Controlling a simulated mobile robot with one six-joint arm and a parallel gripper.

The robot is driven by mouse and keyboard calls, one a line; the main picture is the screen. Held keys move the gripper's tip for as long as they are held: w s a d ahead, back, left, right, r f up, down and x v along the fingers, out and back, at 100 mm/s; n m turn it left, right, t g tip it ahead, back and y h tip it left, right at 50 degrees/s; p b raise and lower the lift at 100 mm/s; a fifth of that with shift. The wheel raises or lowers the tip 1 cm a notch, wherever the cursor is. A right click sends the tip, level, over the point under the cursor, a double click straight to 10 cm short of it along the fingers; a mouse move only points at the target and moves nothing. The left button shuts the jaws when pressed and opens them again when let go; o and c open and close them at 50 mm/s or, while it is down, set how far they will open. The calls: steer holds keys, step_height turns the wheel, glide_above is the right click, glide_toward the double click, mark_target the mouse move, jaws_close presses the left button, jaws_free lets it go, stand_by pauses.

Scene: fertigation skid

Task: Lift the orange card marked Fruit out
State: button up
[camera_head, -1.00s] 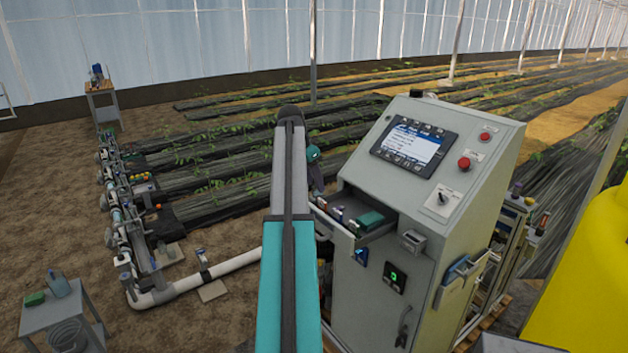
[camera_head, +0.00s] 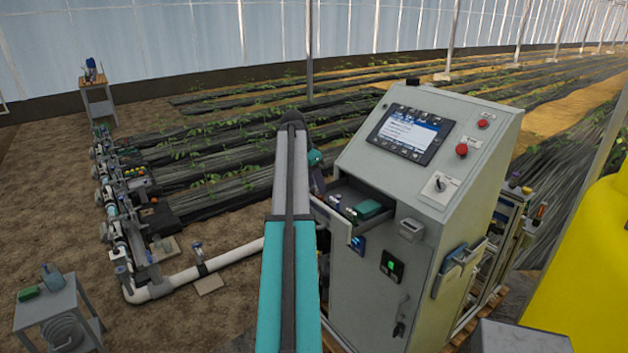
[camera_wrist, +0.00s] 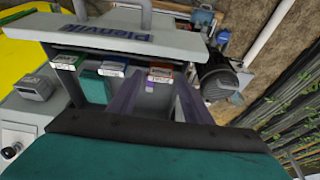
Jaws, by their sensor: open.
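An orange-red card (camera_wrist: 160,73) with a white label stands in the open drawer (camera_wrist: 180,42); its lettering is too small to read. In the wrist view it is the rightmost of three labelled cards, beside the blue one (camera_wrist: 112,68). My gripper (camera_wrist: 160,84) is open, and its two dark fingers point toward the orange card, one to each side of it in the picture. I cannot tell whether they touch it. In the head view the drawer (camera_head: 336,222) is partly behind my arm, and the orange card and gripper tips are not clearly visible.
A green card (camera_wrist: 65,61) and a teal box (camera_wrist: 93,88) are also in the drawer. The grey control cabinet (camera_head: 365,285) carries a screen (camera_head: 408,134) and a red button (camera_head: 461,149). A dark motor (camera_wrist: 218,82) lies beyond the drawer's right side in the wrist view.

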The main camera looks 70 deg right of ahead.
steer(key=shift+b+x, duration=0.4)
steer(key=shift+x, duration=0.9)
steer(key=c, duration=1)
steer(key=shift+r+p, duration=0.4)
steer(key=shift+r, duration=0.5)
steer(key=shift+r+p, duration=1.5)
steer(key=shift+r, duration=2.65)
